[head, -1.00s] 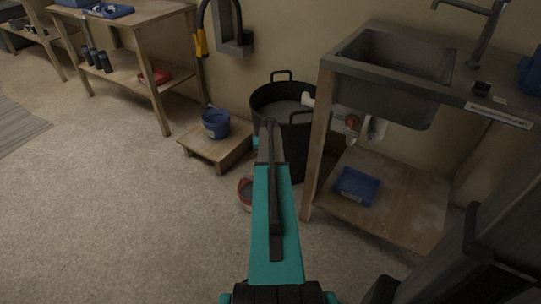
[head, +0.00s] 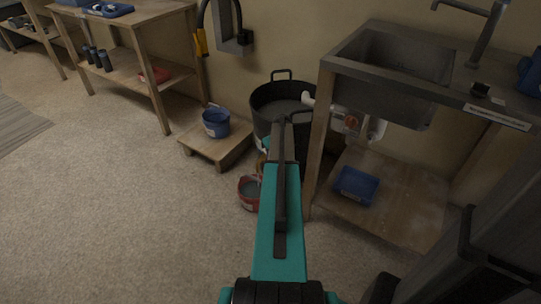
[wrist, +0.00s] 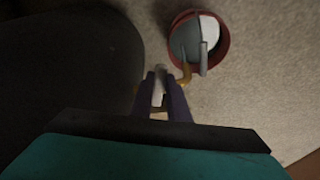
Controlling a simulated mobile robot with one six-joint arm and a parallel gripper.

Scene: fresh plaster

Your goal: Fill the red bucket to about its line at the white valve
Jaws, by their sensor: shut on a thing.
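The red bucket (head: 249,190) stands on the floor in front of the large black tub (head: 285,97), left of my arm. In the wrist view the red bucket (wrist: 222,58) lies just beyond my fingertips, with grey liquid or surface inside and a white patch I cannot identify. A brass spout (wrist: 184,75) reaches toward its near rim. My gripper (wrist: 164,98) is shut on a small white piece (wrist: 158,92), seemingly the white valve's handle, beside the spout. The bucket's line and any flow are not visible.
A blue bucket (head: 216,122) stands on a low wooden platform (head: 218,148) to the left. The sink bench (head: 320,130) stands right of the tub, with a red-handled valve (head: 352,121) beneath and a blue tray (head: 356,186) on its shelf. The floor at left is clear.

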